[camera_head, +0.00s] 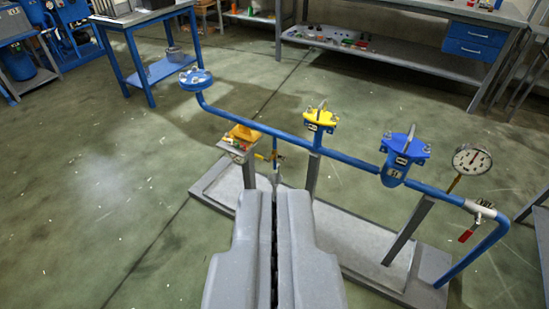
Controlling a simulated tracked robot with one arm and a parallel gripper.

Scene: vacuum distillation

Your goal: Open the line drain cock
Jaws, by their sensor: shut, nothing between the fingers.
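A blue pipe line (355,152) runs on posts over a grey base plate. A small cock with a yellowish part (270,157) hangs below the pipe, just beyond my fingertips. A valve with a red handle (467,234) sits at the right end, below the gauge; its handle points down and left. I cannot tell by label which one is the line drain cock. My gripper (277,191) is shut and empty, pointing forward at bottom centre. Its fingertips appear close below the small cock, and the lower part of that cock is partly hidden.
A yellow-capped fitting (322,117), a blue-capped vessel (404,154) and a round gauge (472,159) stand along the line. A blue flange (196,78) ends it at left. Workbenches stand behind. The green floor at left is clear.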

